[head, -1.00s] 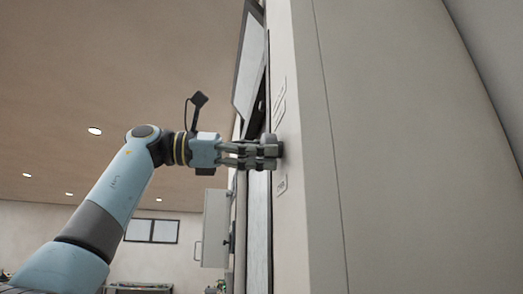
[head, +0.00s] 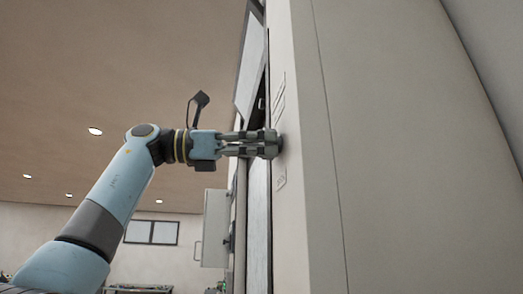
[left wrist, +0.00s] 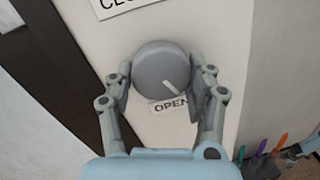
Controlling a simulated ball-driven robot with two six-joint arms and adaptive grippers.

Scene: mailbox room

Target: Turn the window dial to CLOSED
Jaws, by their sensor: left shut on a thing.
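The window dial (left wrist: 163,72) is a round grey knob on a pale wall in the left wrist view. Its white pointer line aims toward the lower right, near the OPEN label (left wrist: 171,104). A second label reading "CLO" (left wrist: 118,4) is cut off at the top edge. My left gripper (head: 270,144) reaches the wall panel in the head view, and its fingers hide most of the dial there. In the left wrist view its two fingers are on the left and right sides of the dial, shut on it. My right gripper is in neither view.
A tilted window pane (head: 249,65) stands out above the gripper, next to the wall panel (head: 302,220). A pale cabinet (head: 214,228) is behind. Coloured pens (left wrist: 262,147) stand in a dark holder at lower right in the left wrist view.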

